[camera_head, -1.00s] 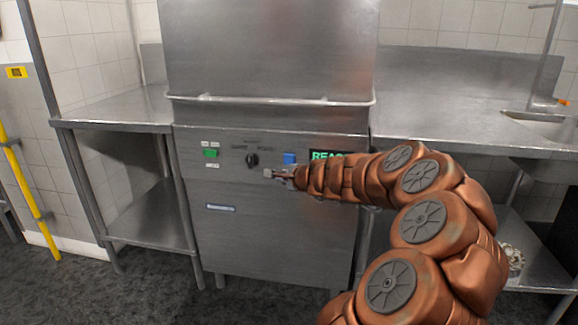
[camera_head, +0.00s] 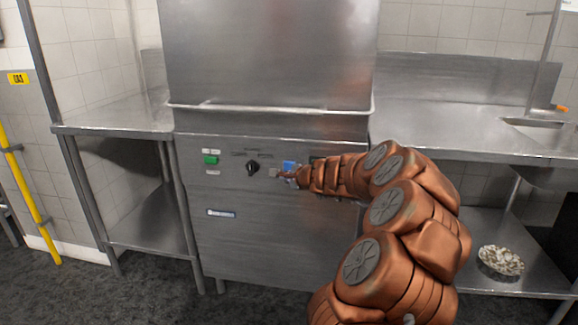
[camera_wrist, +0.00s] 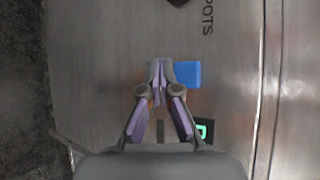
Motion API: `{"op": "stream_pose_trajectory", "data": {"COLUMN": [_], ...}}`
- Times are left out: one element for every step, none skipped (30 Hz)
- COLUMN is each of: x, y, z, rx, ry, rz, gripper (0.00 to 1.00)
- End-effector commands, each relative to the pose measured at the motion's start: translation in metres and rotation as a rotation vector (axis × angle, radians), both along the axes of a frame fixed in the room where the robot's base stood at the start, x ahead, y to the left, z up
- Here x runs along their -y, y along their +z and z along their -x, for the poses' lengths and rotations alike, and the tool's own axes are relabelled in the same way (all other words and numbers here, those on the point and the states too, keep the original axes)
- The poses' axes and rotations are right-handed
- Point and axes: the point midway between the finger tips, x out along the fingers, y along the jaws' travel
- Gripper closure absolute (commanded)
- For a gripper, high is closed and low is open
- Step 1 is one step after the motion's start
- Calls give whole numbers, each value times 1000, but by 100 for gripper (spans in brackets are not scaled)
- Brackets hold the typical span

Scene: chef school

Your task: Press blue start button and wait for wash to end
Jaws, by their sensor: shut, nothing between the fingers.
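The dishwasher (camera_head: 270,235) is a steel machine with its hood (camera_head: 268,50) down. The blue start button (camera_head: 289,165) is on its front panel, right of the black dial (camera_head: 253,168). In the wrist view the blue button (camera_wrist: 188,75) lies just right of my fingertips. My gripper (camera_head: 281,174) is shut and empty, close to the panel beside the button; its fingertips (camera_wrist: 160,72) meet in the wrist view. Whether they touch the panel I cannot tell. The display is mostly hidden behind my arm; a green letter (camera_wrist: 204,130) shows in the wrist view.
A green button (camera_head: 211,160) is on the panel's left. Steel counters stand left (camera_head: 120,112) and right (camera_head: 440,125) of the machine. A long handle bar (camera_head: 270,109) runs across the hood's lower edge.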

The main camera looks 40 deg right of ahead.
Motion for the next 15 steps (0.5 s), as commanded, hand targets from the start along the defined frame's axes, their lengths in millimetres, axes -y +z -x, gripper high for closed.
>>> {"op": "stream_pose_trajectory", "data": {"x": [5, 7, 10, 13, 16, 20, 22, 24, 26, 27, 28, 29, 30, 30, 30], "y": [0, 0, 0, 1, 2, 2, 2, 2, 1, 1, 0, 0, -1, -1, -1], "z": [-4, -6, -8, -10, -12, -14, -15, -17, -18, -19, -20, -21, -22, -22, -22], "rx": [-4, -4, -4, -3, -2, -1, -1, -1, -1, -2, -2, -1, -2, -1, -1], "ry": [0, 1, 1, 0, -1, -2, -2, -2, -1, 1, 1, 1, 2, 3, 3], "rz": [-1, 0, 0, -1, -1, -1, 0, 0, -1, -1, -1, -1, 0, 0, 0], "gripper": [100, 100, 100, 100, 100, 100, 100, 100, 100, 100, 100, 100, 100, 100, 100]}}
